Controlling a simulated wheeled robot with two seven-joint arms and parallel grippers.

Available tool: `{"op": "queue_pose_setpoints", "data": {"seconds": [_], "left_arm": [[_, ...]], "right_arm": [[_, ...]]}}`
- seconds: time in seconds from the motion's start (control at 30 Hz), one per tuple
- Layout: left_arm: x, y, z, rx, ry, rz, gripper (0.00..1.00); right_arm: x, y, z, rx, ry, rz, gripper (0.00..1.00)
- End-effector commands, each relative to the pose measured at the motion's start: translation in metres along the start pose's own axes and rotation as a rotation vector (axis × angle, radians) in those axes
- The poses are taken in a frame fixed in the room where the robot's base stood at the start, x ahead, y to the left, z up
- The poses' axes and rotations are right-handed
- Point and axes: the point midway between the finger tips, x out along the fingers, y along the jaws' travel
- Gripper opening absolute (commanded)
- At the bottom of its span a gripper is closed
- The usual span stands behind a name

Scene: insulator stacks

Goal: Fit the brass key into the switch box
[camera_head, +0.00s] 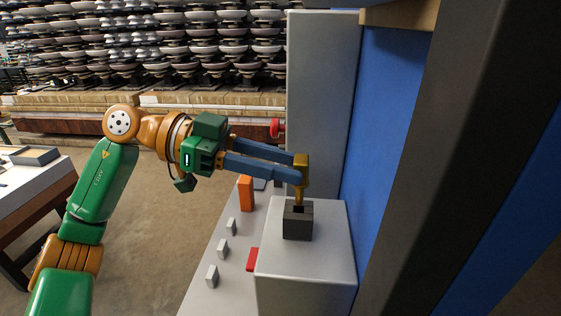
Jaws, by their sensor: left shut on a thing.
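My left gripper (293,172) reaches in from the left with its two blue fingers shut on the brass key (303,183). The key hangs upright, its lower end at the top of the dark switch box (298,223). A dark opening shows in the top of the box, just under the key. I cannot tell whether the key's tip is inside the opening or just above it. The switch box sits on a light grey block (310,262). My right gripper is not in view.
A grey panel (320,90) and a blue wall (385,120) stand close behind and right of the key. An orange block (246,194), a red block (253,259) and several small grey pegs stand on the pale bench (205,299). Insulator stacks fill the background. A table (50,190) stands at left.

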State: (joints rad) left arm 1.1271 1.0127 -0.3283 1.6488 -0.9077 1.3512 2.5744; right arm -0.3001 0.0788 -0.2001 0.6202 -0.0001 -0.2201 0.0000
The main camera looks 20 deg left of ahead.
Motion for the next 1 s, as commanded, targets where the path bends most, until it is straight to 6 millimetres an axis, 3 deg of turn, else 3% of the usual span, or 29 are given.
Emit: {"op": "queue_pose_setpoints", "data": {"seconds": [1.0], "left_arm": [[0.006, 0.000, 0.026, 0.000, 0.000, 0.000, 0.00]], "right_arm": [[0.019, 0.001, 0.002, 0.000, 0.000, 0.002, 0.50]]}}
